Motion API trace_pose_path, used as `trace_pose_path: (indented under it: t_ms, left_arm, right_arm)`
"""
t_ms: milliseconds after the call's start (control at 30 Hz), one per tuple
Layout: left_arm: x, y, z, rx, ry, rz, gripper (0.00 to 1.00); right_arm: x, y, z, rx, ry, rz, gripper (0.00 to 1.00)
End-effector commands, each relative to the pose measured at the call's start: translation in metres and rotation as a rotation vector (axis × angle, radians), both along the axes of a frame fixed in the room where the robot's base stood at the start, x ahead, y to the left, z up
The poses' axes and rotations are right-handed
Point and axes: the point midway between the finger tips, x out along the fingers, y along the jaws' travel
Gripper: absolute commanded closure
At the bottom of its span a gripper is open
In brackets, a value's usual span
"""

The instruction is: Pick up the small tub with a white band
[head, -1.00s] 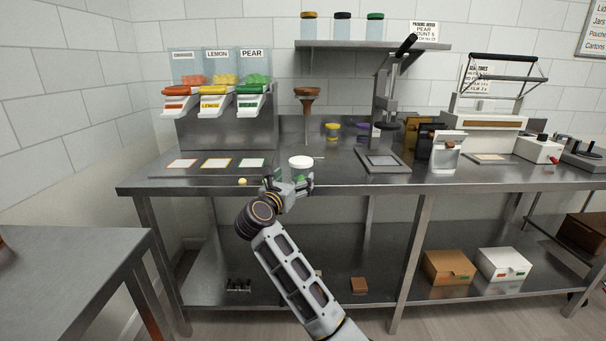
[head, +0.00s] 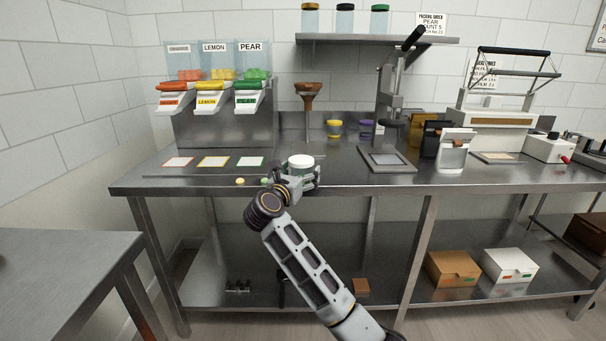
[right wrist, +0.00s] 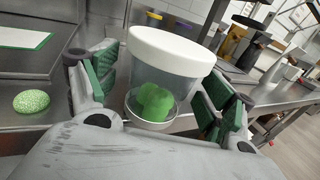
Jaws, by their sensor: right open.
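The small tub with a white band (head: 300,161) stands on the steel worktop. In the right wrist view the tub (right wrist: 165,75) is clear, with a wide white band around its top and green gummies inside. My right gripper (head: 301,179) is at the tub, seen from behind in the head view. In the right wrist view its green-padded fingers (right wrist: 155,100) are open, one on each side of the tub. A gap shows by the left finger; whether the right finger touches the tub is unclear. My left gripper is not in view.
A yellow-lidded tub (head: 334,128) and a purple-lidded tub (head: 366,127) stand farther back. A green sugared gummy (right wrist: 31,101) lies left of the gripper, near a yellow one (head: 240,181). A press (head: 387,158) stands to the right; gummy dispensers (head: 210,95) stand back left.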

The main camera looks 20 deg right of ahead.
Motion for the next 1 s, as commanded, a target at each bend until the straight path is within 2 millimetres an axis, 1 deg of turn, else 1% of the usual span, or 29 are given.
trace_pose_path:
  t_ms: [233,600,633,1000]
  left_arm:
    - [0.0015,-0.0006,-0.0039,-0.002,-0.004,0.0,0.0]
    - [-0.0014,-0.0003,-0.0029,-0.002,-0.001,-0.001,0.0]
    - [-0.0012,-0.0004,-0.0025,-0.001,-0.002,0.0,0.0]
    - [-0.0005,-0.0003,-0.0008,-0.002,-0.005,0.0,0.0]
  right_arm:
    - [0.0012,-0.0021,-0.0006,0.001,0.001,0.002,0.17]
    - [0.0012,-0.0022,-0.0003,0.001,0.001,0.002,0.17]
    - [0.0012,-0.0021,-0.0003,0.001,0.001,0.002,0.19]
    - [0.0012,-0.0021,-0.0004,0.001,0.001,0.002,0.66]
